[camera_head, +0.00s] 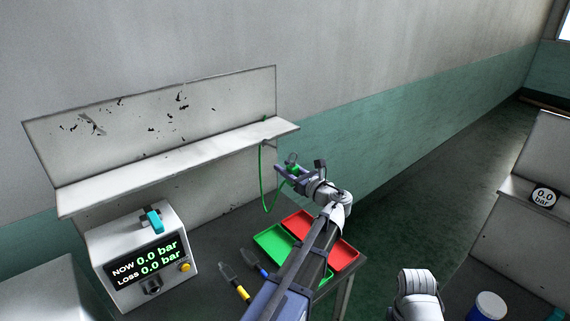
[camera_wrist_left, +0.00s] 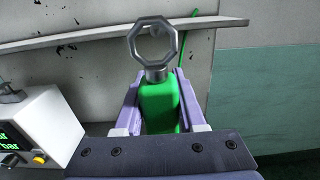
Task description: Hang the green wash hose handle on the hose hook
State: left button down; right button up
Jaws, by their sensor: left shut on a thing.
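The green wash hose handle (camera_head: 293,169) is in the jaws of my left gripper (camera_head: 284,171), which is shut on it. In the left wrist view the handle (camera_wrist_left: 160,108) stands upright between the two fingers, with a grey eight-sided metal ring (camera_wrist_left: 152,43) on top. The thin green hose (camera_head: 263,180) hangs in a loop from the right end of the shelf to the handle. The handle is in front of the shelf's right end, apart from it and a little lower. I cannot clearly make out the hose hook. My right gripper is not in view.
The white shelf (camera_head: 170,165) runs along the wall. A pressure box (camera_head: 140,250) reads 0.0 bar. A green tray (camera_head: 270,240) and a red tray (camera_head: 346,256) lie on the table below my left arm. Tools (camera_head: 235,283) lie beside them.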

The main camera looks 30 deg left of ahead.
pick_arm(q)
jog(key=shift+d+f, duration=0.1)
jog(key=shift+d, duration=0.05)
dwell(0.4)
jog(key=shift+x, duration=2.8)
jog(key=shift+x, duration=1.5)
jog(key=shift+x, duration=0.95)
